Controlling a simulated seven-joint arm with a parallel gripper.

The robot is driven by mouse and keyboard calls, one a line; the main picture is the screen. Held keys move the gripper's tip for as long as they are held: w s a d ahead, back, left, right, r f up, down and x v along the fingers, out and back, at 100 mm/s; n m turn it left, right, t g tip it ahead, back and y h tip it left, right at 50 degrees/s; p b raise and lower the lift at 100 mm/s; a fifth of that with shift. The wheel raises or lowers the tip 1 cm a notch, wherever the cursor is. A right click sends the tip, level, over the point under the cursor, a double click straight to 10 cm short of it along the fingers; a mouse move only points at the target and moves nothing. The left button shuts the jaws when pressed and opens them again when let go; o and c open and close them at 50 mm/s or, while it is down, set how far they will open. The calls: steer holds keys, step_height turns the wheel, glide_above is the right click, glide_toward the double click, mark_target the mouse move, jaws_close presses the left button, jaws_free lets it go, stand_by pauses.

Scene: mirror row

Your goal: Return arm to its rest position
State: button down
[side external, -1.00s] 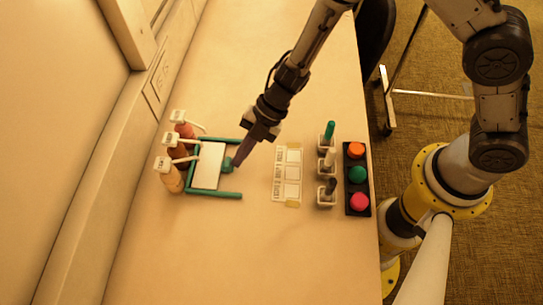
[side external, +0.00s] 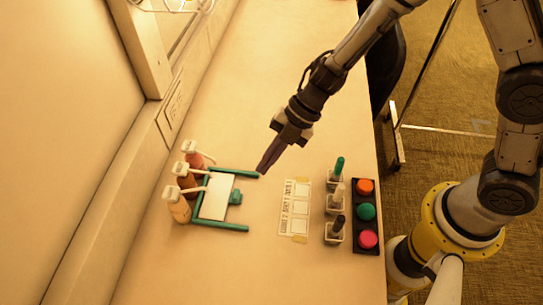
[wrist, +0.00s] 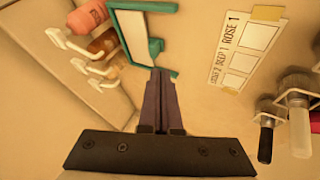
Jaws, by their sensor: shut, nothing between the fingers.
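My gripper (side external: 264,169) is shut and empty. In the side external view its fingertips are near the right end of the upper bar of a green frame (side external: 221,224); I cannot tell how far above the table they are. A white panel (side external: 215,197) lies inside the frame, with a small green block (side external: 236,197) at its right edge. In the wrist view the shut fingers (wrist: 160,78) point towards the green frame (wrist: 143,7), and the white panel (wrist: 133,34) shows partly.
Several pump bottles (side external: 178,205) stand left of the frame. A labelled card (side external: 294,208) lies to the right, then small holders with brushes (side external: 335,231), and a black tray (side external: 367,245) with orange, green and pink rounds by the table's right edge. The upper table is clear.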

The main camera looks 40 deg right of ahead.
steer(key=w+d+r+m+t, duration=0.2)
steer(key=w+d+r+t, duration=0.15)
steer(key=r, duration=0.65)
steer(key=w+d+r+m+t, duration=0.2)
steer(key=d+r+t, duration=0.2)
steer(key=r, duration=0.5)
steer(key=s+d+r+m+t+h, duration=0.2)
steer(key=d+r+m+t+h, duration=0.3)
steer(key=d+r+m, duration=0.5)
steer(key=s+d+m+g+h, duration=0.2)
steer(key=s+d+m+h, duration=0.4)
steer(key=s+d, duration=0.45)
steer(key=s+a+f+m+g+y, duration=0.3)
steer(key=s+f+m+g, duration=0.2)
steer(key=s+f, duration=0.4)
steer(key=s, duration=0.2)
steer(key=shift+s+a+m+g+y, duration=0.15)
steer(key=shift+s+m+g+y, duration=0.15)
steer(key=shift+s+m+g, duration=0.1)
